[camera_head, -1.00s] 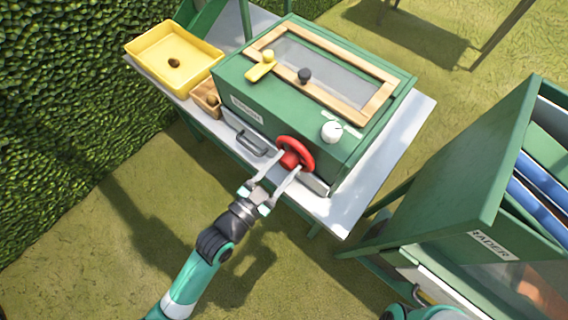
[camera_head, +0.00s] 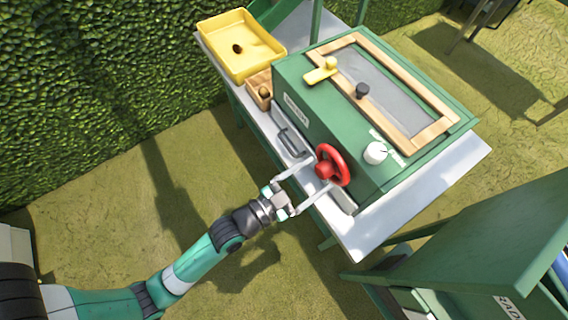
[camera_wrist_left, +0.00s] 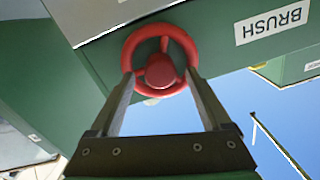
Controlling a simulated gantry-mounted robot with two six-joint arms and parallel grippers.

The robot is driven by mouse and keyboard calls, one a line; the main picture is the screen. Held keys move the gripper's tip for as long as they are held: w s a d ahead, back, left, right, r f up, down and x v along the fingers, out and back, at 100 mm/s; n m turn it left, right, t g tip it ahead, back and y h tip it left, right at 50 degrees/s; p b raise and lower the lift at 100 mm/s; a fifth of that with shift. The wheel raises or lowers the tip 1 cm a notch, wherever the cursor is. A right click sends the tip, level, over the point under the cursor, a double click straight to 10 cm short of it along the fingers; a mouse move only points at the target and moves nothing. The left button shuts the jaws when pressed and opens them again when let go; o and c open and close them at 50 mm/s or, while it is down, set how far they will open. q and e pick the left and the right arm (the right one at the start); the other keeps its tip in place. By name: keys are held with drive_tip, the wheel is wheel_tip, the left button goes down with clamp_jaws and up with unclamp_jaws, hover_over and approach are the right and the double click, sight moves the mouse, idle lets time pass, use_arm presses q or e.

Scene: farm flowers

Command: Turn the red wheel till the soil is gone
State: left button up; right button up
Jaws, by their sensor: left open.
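The red wheel (camera_head: 333,165) is on the front side of the green machine box (camera_head: 370,110), near its right corner. In the left wrist view the red wheel (camera_wrist_left: 160,60) faces me, with its hub and spokes visible. My left gripper (camera_head: 303,176) is open, its fingers spread on either side of the wheel's near side. In the wrist view the fingertips (camera_wrist_left: 160,76) reach the lower rim, left and right of the hub; whether they touch it I cannot tell. Soil is not clearly visible through the grey window (camera_head: 385,88) on top.
A yellow tray (camera_head: 241,46) with a brown lump and a small wooden box (camera_head: 259,89) stand left of the machine. Another green machine (camera_head: 490,245) stands at the right.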

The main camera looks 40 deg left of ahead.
use_arm(q)
drive_tip(key=s+a, duration=0.2)
drive_tip(key=s, duration=0.8)
drive_tip(key=shift+r+b, duration=0.15)
drive_tip(key=shift+b, duration=0.3)
